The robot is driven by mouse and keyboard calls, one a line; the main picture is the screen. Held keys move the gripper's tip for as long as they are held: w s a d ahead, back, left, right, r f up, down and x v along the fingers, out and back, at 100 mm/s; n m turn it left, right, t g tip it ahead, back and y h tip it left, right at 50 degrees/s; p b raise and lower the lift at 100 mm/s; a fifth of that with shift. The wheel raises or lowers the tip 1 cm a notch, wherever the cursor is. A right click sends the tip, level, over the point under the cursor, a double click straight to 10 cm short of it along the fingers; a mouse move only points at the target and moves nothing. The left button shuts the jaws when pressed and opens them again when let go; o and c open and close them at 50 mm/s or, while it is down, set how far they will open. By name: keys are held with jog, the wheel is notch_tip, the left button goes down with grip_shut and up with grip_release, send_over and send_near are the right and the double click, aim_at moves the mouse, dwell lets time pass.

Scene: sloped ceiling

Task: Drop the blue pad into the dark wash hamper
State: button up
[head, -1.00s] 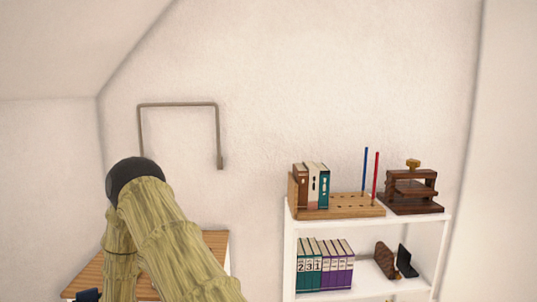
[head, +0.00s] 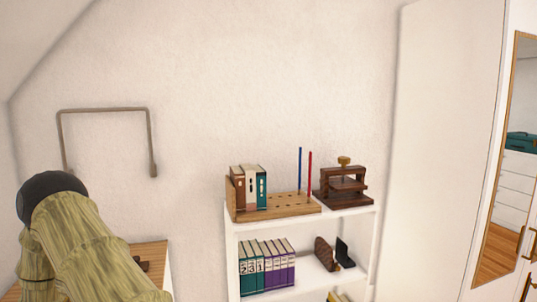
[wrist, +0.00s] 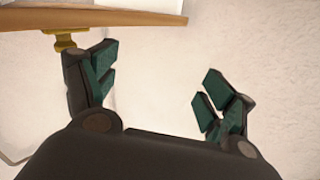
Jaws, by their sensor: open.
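My gripper (wrist: 155,90) shows in the wrist view with its two green-padded fingers spread apart. It is open and nothing lies between the fingers. Behind it is a pale wall, and a wooden board edge is just beyond the left finger. In the head view my arm is at the lower left and the gripper itself is not visible. Neither the blue pad nor the dark wash hamper can be made out in either view.
A white shelf (head: 232,268) holds books, a pegged wooden rack (head: 285,206) and a brown press (head: 344,186). A wooden surface (head: 152,256) stands at lower left, below a metal wall rail (head: 105,110). A white wardrobe with a mirror (head: 508,150) is at right.

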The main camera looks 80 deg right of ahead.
jog(key=v, duration=1.1)
jog(key=shift+s, duration=0.2)
